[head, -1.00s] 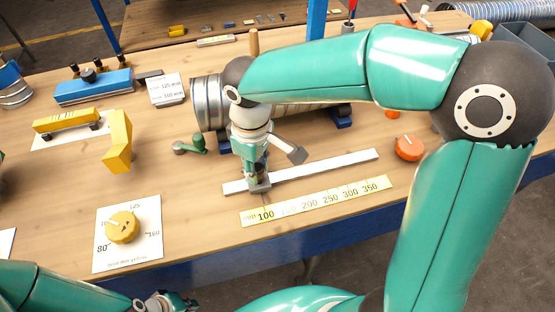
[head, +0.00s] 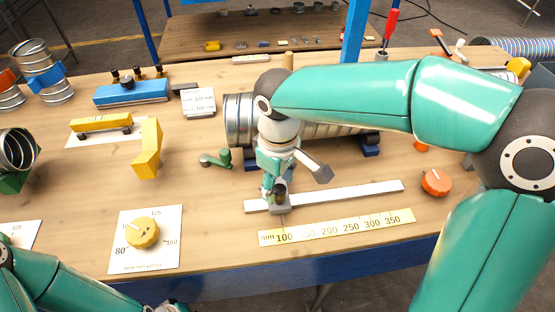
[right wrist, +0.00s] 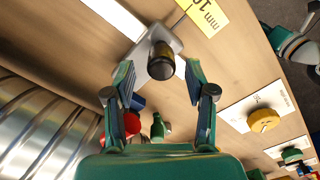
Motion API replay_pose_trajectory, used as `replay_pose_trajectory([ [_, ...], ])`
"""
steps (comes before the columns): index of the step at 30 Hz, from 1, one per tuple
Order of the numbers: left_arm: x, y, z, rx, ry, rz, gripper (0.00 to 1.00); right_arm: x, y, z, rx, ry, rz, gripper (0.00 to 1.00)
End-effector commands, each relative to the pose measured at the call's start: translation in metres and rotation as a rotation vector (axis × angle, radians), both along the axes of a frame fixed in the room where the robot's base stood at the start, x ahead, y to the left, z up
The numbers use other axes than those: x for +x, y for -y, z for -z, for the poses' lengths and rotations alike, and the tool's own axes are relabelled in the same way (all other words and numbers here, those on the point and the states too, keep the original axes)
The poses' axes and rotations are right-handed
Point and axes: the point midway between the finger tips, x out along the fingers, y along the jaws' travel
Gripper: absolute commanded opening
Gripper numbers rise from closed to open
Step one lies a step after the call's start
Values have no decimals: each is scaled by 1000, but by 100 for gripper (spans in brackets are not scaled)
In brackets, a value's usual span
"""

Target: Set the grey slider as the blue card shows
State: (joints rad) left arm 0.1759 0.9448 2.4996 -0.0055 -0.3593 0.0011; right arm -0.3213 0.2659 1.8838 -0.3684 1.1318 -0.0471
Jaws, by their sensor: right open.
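The grey slider (right wrist: 142,52) sits near the left end of the white rail (head: 350,195), by the 100 mark of the yellow mm scale (head: 338,227). A dark round knob (right wrist: 161,62) stands up from it. My right gripper (head: 278,193) is over the slider; in the right wrist view its open fingers (right wrist: 160,76) stand either side of the knob, with gaps visible. No plainly blue card shows; a white card (head: 198,103) with small lines, seemingly "125 mm" and "105 mm", stands at the back. My left gripper (head: 165,305) is cut off at the bottom edge.
A silver spiral duct (head: 238,120) lies behind the rail, partly hidden by my right arm. An orange knob (head: 436,182) is right of the rail. A yellow dial (head: 143,232) on a white sheet is at the left front. A green crank (head: 216,160) is near the duct.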

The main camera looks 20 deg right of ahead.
Motion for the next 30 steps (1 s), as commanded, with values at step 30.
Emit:
replay_pose_trajectory([
  [30,0,0,1,0,0,0,0,1,0,-102,1,2,0,55],
])
